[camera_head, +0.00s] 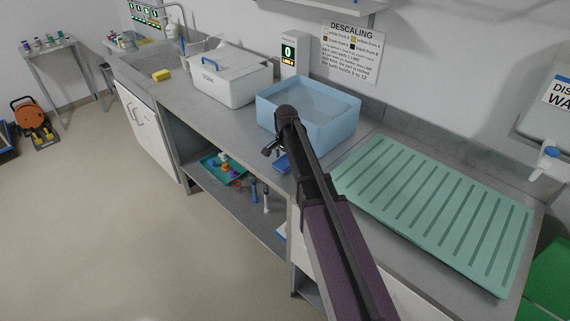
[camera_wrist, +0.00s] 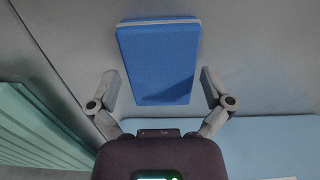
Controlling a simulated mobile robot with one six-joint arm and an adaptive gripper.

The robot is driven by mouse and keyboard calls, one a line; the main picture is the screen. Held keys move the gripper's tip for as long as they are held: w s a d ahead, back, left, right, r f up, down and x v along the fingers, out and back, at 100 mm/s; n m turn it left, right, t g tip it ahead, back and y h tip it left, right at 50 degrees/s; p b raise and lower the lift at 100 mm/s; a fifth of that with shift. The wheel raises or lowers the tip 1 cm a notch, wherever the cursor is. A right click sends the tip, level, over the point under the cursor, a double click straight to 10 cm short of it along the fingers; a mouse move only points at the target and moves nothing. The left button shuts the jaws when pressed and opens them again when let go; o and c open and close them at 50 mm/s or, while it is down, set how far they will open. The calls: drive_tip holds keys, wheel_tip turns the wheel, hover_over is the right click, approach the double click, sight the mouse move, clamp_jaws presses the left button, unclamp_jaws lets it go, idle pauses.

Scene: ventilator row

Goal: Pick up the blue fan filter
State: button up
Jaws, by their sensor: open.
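The blue fan filter (camera_wrist: 158,62) is a flat blue rectangular block with a pale edge at its far end. In the wrist view it lies on the grey counter, between and ahead of the fingers. My gripper (camera_wrist: 158,85) is open, with one finger on each side of the filter's near part and gaps to both sides. In the head view only a small blue part of the filter (camera_head: 282,163) shows beside my gripper (camera_head: 272,149); my arm hides the rest.
A light blue open bin (camera_head: 335,127) stands right behind the filter. A green ribbed drainboard (camera_head: 440,205) lies to the right. A white lidded box (camera_head: 232,84) stands further left. The shelf below holds a teal tray (camera_head: 211,170) and bottles.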

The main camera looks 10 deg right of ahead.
sight(286, 161)
drive_tip(key=c, duration=0.7)
drive_tip(key=shift+r, duration=0.1)
wheel_tip(286, 161, up, 3)
drive_tip(key=p, duration=0.3)
drive_tip(key=s, duration=0.5)
drive_tip(key=s+a+r+p, duration=0.1)
drive_tip(key=s, duration=0.4)
drive_tip(key=s+a+p, duration=0.1)
drive_tip(key=s, duration=0.5)
drive_tip(key=shift+r, duration=0.4)
